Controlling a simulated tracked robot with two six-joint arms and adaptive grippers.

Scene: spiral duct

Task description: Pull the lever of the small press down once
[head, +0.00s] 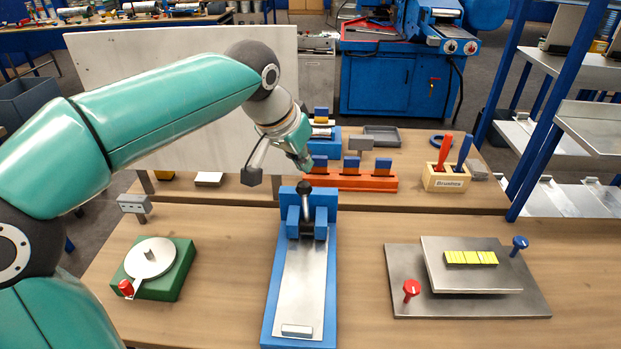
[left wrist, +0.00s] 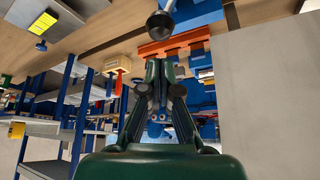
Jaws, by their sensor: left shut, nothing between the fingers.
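The small press (head: 273,287) is a long blue base with a bare metal plate, standing at the middle front of the table. Its lever (head: 305,207) rises between two blue posts at the back end and appears upright. A black ball knob (head: 304,187) tops it. My left gripper (head: 304,165) is shut and empty, a little above and behind the knob in the head view. In the left wrist view the knob (left wrist: 160,23) shows just beyond the closed fingertips (left wrist: 158,64), apparently apart from them. My right gripper is not in view.
A green turntable device (head: 168,269) with a red knob stands left. A metal plate fixture (head: 400,262) with red and blue knobs stands right. Table beside the press is clear.

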